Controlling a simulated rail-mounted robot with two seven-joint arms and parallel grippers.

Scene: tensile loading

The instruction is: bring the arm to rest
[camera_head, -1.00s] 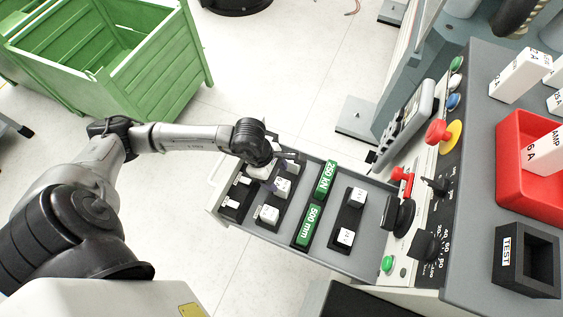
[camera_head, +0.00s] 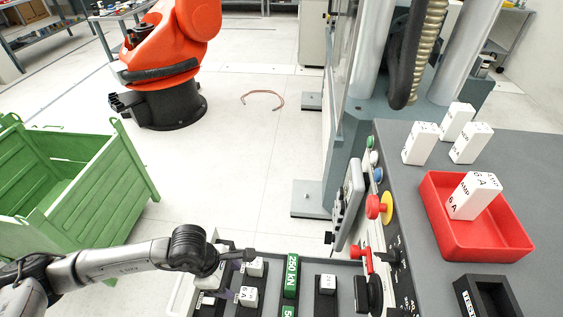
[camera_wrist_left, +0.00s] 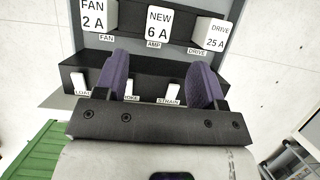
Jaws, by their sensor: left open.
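My left gripper (camera_head: 236,268) is over the left end of the grey drawer (camera_head: 347,268), by white fuse blocks in black holders. In the left wrist view its two purple-padded fingers (camera_wrist_left: 162,82) stand apart with nothing between them. Beyond the fingertips is a block marked NEW 6 A (camera_wrist_left: 158,22) in the AMP slot. FAN 2 A (camera_wrist_left: 94,14) is to its left and DRIVE 25 A (camera_wrist_left: 214,33) to its right. A nearer black holder (camera_wrist_left: 146,76) has small white tabs, one labelled STRAIN. My right gripper is not in view.
A red tray (camera_head: 490,245) holds a 6 A block (camera_head: 474,196) on the grey top, with several white blocks behind and a black TEST holder (camera_head: 487,292) in front. Knobs and a pendant (camera_head: 348,200) border the drawer.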

